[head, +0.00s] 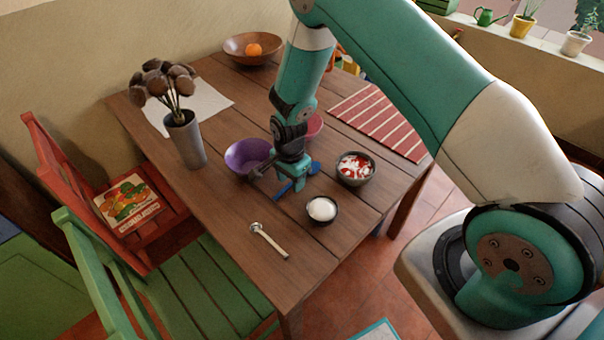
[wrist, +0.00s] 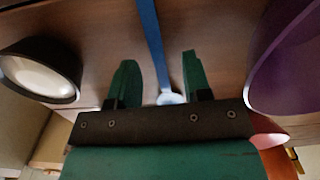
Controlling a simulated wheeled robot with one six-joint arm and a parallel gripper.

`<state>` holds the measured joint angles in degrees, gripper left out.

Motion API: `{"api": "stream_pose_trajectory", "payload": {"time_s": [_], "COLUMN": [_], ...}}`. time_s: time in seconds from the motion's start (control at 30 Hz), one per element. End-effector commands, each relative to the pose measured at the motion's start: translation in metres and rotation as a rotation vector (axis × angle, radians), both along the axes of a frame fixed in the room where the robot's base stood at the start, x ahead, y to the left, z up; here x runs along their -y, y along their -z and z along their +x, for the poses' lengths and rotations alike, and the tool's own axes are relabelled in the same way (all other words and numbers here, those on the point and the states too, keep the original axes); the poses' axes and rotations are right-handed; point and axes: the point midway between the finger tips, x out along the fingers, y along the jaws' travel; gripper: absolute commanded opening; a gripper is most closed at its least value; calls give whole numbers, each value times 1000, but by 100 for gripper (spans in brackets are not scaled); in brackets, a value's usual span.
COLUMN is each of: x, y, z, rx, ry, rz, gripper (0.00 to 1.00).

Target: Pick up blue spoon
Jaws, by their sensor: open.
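The blue spoon (head: 285,189) lies on the wooden table between the purple bowl and two small dark bowls, partly hidden by my gripper (head: 288,181) in the head view. In the wrist view the spoon's long blue handle (wrist: 149,35) runs from the top edge down between my two green fingers. My gripper (wrist: 158,70) is open, one finger on each side of the spoon. No finger visibly touches it. I cannot tell the exact height above the table.
The purple bowl (head: 236,166) stands close left of the gripper, with a pink bowl (head: 315,126) behind. A dark bowl of white stuff (head: 310,216) and a bowl of red and white pieces (head: 346,181) stand right. A light-handled utensil (head: 268,240) lies in front.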

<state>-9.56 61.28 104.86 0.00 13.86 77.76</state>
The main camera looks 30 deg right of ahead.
Motion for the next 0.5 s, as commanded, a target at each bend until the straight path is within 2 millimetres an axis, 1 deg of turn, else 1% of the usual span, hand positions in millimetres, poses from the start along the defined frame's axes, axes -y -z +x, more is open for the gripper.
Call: {"api": "stream_pose_trajectory", "payload": {"time_s": [0.1, 0.33, 0.37, 0.4, 0.47, 0.5], "x": [0, 0, 0, 0, 0, 0], "y": [9, 10, 10, 10, 10, 10], "z": [0, 0, 0, 0, 0, 0], "rx": [-1, 0, 0, 0, 0, 0], "ry": [0, 0, 0, 0, 0, 0], "rz": [0, 0, 0, 0, 0, 0], "gripper": [45, 45, 38, 29, 15, 6]}}
